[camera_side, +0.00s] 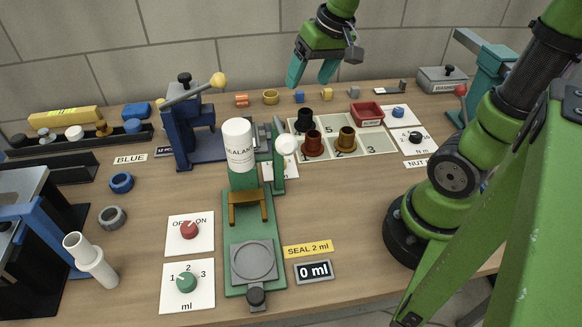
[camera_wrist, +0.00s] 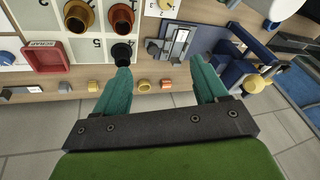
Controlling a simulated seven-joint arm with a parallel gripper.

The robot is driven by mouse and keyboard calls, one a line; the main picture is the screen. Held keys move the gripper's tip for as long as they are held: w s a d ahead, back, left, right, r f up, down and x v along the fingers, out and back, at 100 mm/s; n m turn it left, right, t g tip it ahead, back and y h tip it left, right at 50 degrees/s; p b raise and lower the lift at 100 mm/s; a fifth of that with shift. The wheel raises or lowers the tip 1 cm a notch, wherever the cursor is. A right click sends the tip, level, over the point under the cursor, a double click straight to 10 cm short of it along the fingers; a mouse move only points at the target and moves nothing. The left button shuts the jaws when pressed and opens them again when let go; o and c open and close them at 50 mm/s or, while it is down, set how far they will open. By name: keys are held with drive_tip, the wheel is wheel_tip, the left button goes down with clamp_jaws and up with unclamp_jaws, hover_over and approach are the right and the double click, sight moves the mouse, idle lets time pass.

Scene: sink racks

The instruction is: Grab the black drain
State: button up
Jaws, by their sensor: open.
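The black drain (camera_side: 304,119) stands upright on the white numbered board, behind the red-brown drain (camera_side: 313,144) and the brass-brown drain (camera_side: 346,139). In the wrist view the black drain (camera_wrist: 122,52) shows just past the tip of the left finger, partly covered by it. My gripper (camera_side: 311,78) is open and empty, up above the back of the table. In the wrist view my gripper (camera_wrist: 160,66) has its teal fingers wide apart, with the drain off to the left of the gap. I cannot tell their exact height difference.
A red scrap tray (camera_side: 367,113) is right of the drains. A blue press (camera_side: 194,132) with a yellow-knobbed lever and a white sealant bottle (camera_side: 238,145) stand left. Small coloured parts, including a yellow ring (camera_side: 271,97), line the table's back edge near my gripper.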

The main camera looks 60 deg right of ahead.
sight(305, 112)
drive_tip(key=w+d+f+n+g, duration=0.2)
drive_tip(key=w+d, duration=0.2)
drive_tip(key=d, duration=0.2)
drive_tip(key=w+d+f+n+g, duration=0.2)
drive_tip(key=w+d+n, duration=0.1)
drive_tip(key=w+d, duration=0.25)
drive_tip(key=shift+h, duration=0.3)
drive_tip(key=f, duration=1.6)
drive_tip(key=shift+s+d, duration=0.3)
drive_tip(key=shift+s, duration=0.1)
drive_tip(key=c, duration=1.2)
drive_tip(key=shift+r, duration=0.15)
